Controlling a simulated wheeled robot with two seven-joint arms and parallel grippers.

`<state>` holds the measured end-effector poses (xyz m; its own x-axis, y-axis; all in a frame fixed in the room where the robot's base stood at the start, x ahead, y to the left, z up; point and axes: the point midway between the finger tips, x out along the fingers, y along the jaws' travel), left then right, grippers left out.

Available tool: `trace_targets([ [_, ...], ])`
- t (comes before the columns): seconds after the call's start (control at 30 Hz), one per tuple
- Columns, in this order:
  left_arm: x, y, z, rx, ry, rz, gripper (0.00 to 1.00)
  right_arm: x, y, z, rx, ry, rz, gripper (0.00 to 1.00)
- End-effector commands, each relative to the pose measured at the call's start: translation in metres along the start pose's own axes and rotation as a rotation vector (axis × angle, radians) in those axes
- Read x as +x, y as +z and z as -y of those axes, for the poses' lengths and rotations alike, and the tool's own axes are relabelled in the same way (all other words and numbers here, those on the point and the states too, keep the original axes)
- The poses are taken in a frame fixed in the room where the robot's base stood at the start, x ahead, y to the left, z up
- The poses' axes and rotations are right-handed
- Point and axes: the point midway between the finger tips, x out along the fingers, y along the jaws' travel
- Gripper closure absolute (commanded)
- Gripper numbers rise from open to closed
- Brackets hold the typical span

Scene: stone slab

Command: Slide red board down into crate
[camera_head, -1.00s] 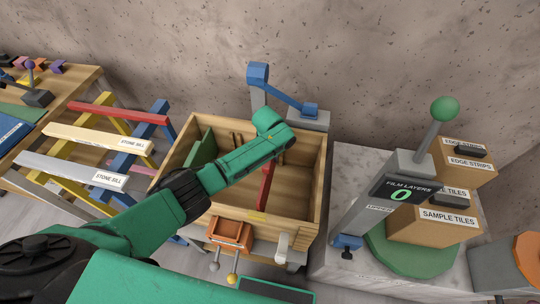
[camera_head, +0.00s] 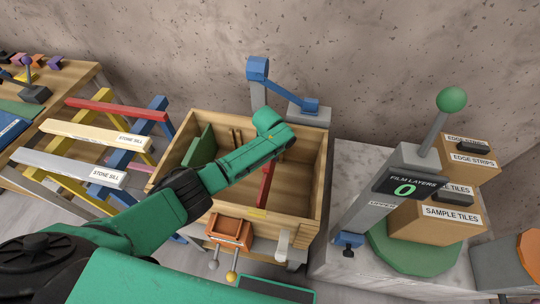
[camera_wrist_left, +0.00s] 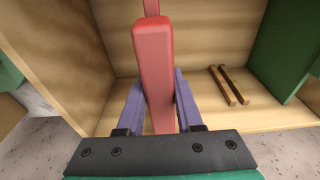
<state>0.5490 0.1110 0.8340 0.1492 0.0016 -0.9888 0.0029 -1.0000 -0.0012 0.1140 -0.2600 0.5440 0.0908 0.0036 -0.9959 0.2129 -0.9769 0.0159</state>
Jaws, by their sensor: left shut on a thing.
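The wooden crate (camera_head: 318,190) stands open in the middle of the head view. My left arm reaches over it from the left. A red board (camera_head: 265,185) stands on edge inside the crate, partly hidden by my arm. In the left wrist view the red board (camera_wrist_left: 155,60) runs between the two bluish fingers of my left gripper (camera_wrist_left: 156,95), which is shut on it. The crate's pale inner wall (camera_wrist_left: 60,45) lies around it. The board's lower edge is hidden, so I cannot tell whether it touches the crate floor. My right gripper is not in view.
A green board (camera_head: 198,148) stands in the crate's left part, with two thin wooden strips (camera_wrist_left: 229,85) near it. A blue lever (camera_head: 285,95) stands behind the crate. A rack of sills (camera_head: 95,138) is left; a marble slab (camera_head: 345,190) with cartons (camera_head: 440,222) is right.

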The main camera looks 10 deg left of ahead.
Motion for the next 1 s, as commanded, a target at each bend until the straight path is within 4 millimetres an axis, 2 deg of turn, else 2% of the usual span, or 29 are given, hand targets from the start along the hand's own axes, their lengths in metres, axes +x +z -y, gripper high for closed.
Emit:
trace_targets([
  [0.37,0.0,-0.001,-0.001,0.0,0.001,-0.002,1.0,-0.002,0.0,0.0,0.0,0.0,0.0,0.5],
  [1.0,0.024,0.003,-0.001,0.0,0.0,-0.001,1.0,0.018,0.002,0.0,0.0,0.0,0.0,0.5],
])
